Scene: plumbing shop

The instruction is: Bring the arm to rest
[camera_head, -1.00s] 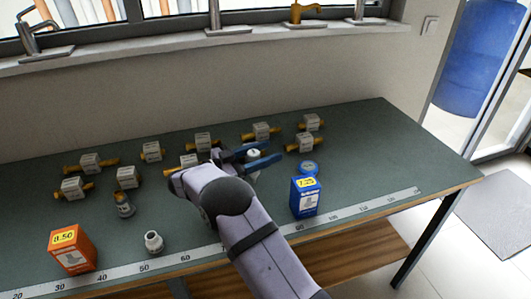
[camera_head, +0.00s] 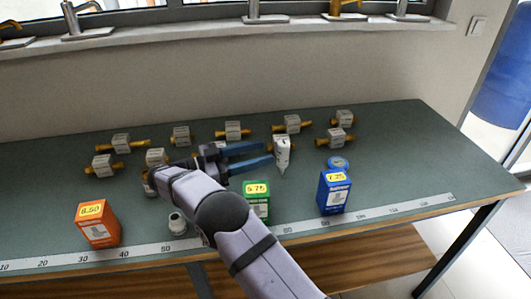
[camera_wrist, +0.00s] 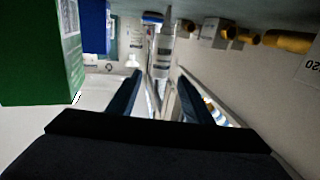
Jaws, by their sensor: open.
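My gripper (camera_head: 268,153) is low over the green workbench (camera_head: 400,160), with its two blue fingers apart and nothing between them. A white tube-like item (camera_head: 282,152) stands just beyond the fingertips, apart from them as far as I can tell. In the wrist view my gripper (camera_wrist: 160,92) is open, and the white item (camera_wrist: 163,45) shows ahead in the gap. My forearm crosses the front edge of the bench and hides part of it.
A green box (camera_head: 257,203) stands close beside my arm, with a blue box (camera_head: 334,193) and round blue tin (camera_head: 338,164) to the right. An orange box (camera_head: 98,224) and white fitting (camera_head: 177,222) are at left. Several brass valves (camera_head: 233,131) lie behind. The bench's right end is clear.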

